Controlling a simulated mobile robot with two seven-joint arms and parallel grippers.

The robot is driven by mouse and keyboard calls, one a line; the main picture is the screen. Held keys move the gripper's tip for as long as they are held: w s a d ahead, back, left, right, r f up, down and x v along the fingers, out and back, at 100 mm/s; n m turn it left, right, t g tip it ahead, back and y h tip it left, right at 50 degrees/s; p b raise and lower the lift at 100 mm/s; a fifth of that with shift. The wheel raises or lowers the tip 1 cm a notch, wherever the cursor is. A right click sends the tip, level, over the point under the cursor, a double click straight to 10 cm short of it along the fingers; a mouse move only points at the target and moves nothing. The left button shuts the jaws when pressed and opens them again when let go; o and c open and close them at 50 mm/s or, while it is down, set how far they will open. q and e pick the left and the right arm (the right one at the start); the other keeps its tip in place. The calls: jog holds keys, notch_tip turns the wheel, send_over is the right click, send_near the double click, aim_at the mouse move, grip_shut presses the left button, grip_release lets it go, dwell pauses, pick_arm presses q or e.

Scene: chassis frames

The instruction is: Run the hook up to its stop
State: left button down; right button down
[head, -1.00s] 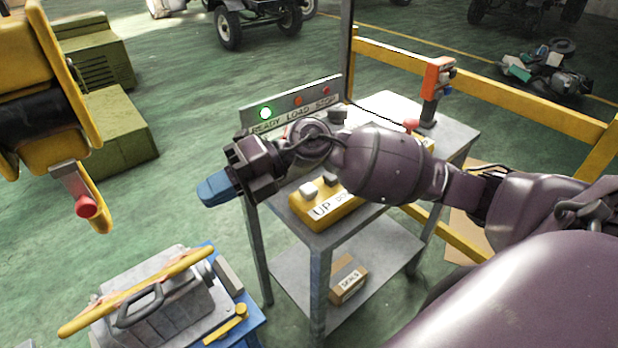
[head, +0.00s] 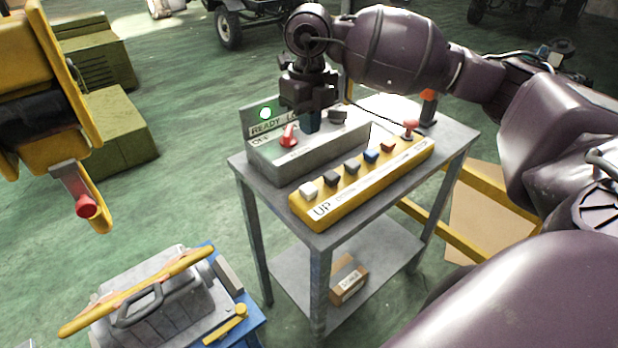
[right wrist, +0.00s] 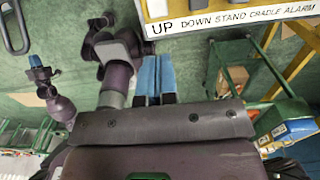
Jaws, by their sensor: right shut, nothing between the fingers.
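The yellow hook block (head: 22,75) hangs at the upper left, with a grey latch and red knob (head: 86,207) at its lower end. The yellow button box (head: 330,212) lies on the cart, with a white button (head: 309,190) at its UP end and several others along it. Its label strip (right wrist: 235,26) reads UP, DOWN, STAND, CRADLE, ALARM in the right wrist view. My right gripper (head: 309,122) points down, shut and empty, over the grey switch box (head: 280,170), right of its red knob (head: 289,136). My left gripper (right wrist: 38,62) shows small in the right wrist view.
Behind the switch box, a sign panel (head: 250,118) shows a lit green lamp (head: 265,113) over READY. The grey cart (head: 455,135) has a lower shelf with a small carton (head: 348,282). Yellow rails (head: 490,185) stand behind the cart.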

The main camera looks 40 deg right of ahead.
aim_at(309, 187)
notch_tip(309, 187, down, 14)
dwell(0.8)
jog(key=shift+f, duration=0.1)
